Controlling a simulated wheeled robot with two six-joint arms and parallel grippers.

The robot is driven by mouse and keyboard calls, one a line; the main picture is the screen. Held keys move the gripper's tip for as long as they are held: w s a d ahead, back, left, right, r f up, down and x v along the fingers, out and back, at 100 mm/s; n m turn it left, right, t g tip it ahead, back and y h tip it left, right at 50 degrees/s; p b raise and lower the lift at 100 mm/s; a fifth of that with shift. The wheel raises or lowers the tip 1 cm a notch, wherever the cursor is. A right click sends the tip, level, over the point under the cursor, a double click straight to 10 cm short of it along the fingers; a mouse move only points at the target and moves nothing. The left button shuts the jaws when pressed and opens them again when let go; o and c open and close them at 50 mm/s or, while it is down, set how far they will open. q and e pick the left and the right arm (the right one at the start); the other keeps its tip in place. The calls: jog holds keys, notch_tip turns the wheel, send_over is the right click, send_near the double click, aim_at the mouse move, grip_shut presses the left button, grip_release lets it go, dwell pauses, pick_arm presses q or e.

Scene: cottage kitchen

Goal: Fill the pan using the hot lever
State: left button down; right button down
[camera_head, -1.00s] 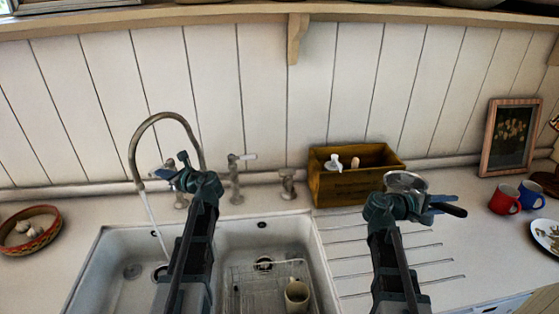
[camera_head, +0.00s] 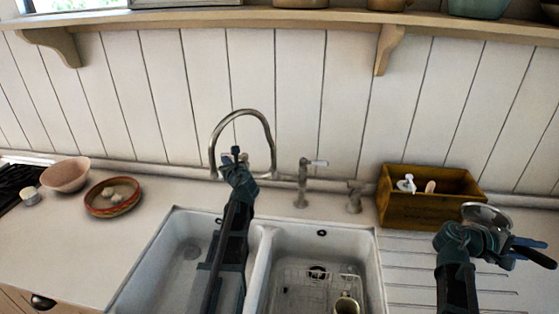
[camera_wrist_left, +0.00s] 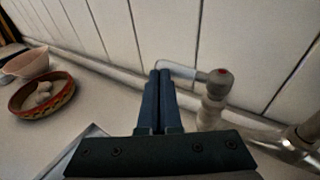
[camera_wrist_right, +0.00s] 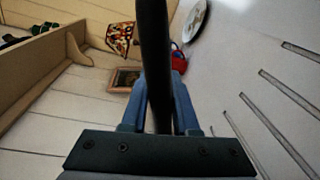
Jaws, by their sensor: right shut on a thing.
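The small metal pan (camera_head: 487,212) is held by my right gripper (camera_head: 512,250), which is shut on its dark handle (camera_wrist_right: 152,60). The pan is at the right, above the drainboard, away from the spout. The curved faucet (camera_head: 240,112) stands behind the sink; I see no clear water stream below its spout. In the head view the gripper partly hides this tap.
A double white sink (camera_head: 258,245) lies below, with a wire rack and a mug (camera_head: 346,304) in its right basin. A second tap (camera_head: 303,182) is right of the faucet. A wooden box (camera_head: 430,205) stands behind the drainboard. Bowls (camera_head: 112,197) sit on the left counter.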

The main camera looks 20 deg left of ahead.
pick_arm(q)
jog(key=shift+w+a+r, duration=0.1)
jog(key=shift+w+a, duration=0.05)
jog(key=shift+a, duration=0.05)
dwell(0.6)
jog(key=p+v, duration=0.2)
jog(key=v, duration=1)
jog(key=shift+d, duration=0.15)
jog(key=s+d+f+n+g+h, duration=0.3)
jog(key=d+f+n, duration=0.35)
jog(key=d, duration=0.25)
jog(key=s+d+f+n+g+h, duration=0.2)
jog(key=s+d+f+n, duration=0.2)
jog(key=d+f+n, duration=0.35)
jog(key=s+d+f+n+g+h, duration=0.1)
jog(key=s+d+n+g+h, duration=0.1)
jog(key=s+d, duration=0.4)
jog(key=s+d+f+n+g+h, duration=0.2)
jog(key=s+d+n, duration=0.4)
jog(key=d, duration=0.7)
jog(key=shift+s+d+f+n+g+h, duration=0.35)
jog(key=shift+s+g+h, duration=0.4)
jog(key=shift+g, duration=0.25)
